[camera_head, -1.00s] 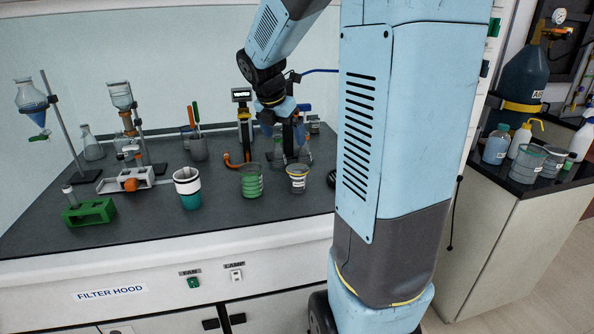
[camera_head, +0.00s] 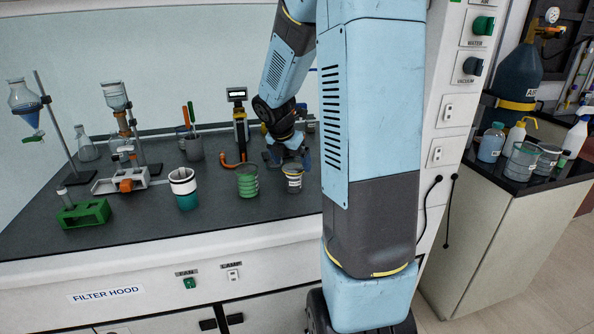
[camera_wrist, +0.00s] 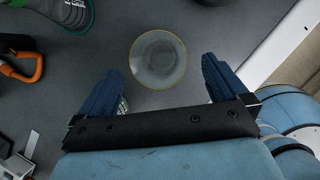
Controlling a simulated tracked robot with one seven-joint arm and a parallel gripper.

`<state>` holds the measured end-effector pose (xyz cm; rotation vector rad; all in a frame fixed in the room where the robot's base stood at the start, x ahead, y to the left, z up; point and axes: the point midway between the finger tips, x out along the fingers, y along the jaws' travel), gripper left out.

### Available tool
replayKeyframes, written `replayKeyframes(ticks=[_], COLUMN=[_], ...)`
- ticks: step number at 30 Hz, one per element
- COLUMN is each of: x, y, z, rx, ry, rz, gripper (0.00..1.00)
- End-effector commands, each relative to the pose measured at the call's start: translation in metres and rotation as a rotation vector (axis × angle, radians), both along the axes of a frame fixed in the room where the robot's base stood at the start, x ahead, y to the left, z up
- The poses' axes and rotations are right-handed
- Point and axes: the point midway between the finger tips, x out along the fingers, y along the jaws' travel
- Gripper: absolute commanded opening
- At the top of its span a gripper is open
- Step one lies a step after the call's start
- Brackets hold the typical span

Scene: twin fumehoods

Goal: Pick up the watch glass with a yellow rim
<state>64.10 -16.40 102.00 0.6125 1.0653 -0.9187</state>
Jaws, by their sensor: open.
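The watch glass with a yellow rim (camera_wrist: 158,59) shows in the wrist view as a clear round disc with a thin yellow edge, on the dark grey bench. My gripper (camera_wrist: 161,72) is open and empty, with one blue finger to the left of the glass and one to the right. The glass appears just ahead of and between the fingertips; the height gap is hard to judge. In the head view my gripper (camera_head: 287,153) hangs low over the bench behind the beakers, and I cannot make out the watch glass there.
A beaker with green markings (camera_head: 247,181) and a beaker with a dark band (camera_head: 292,177) stand in front of my gripper. An orange hose (camera_head: 232,160) lies to the left.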

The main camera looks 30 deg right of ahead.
Motion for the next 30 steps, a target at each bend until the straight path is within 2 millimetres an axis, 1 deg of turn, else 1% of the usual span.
replayKeyframes(ticks=[1, 3, 6, 14, 30], x=[0.001, 0.003, 0.004, 0.004, 0.004], y=[-0.002, -0.004, -0.006, -0.007, -0.007], z=[-0.007, -0.013, -0.018, -0.019, -0.019], rx=[0.001, 0.0, 0.001, 0.0, 0.0], ry=[0.001, 0.001, 0.001, -0.002, -0.001], rz=[-0.001, 0.0, -0.001, -0.001, -0.002], gripper=[1.0, 1.0, 1.0, 0.99, 0.47])
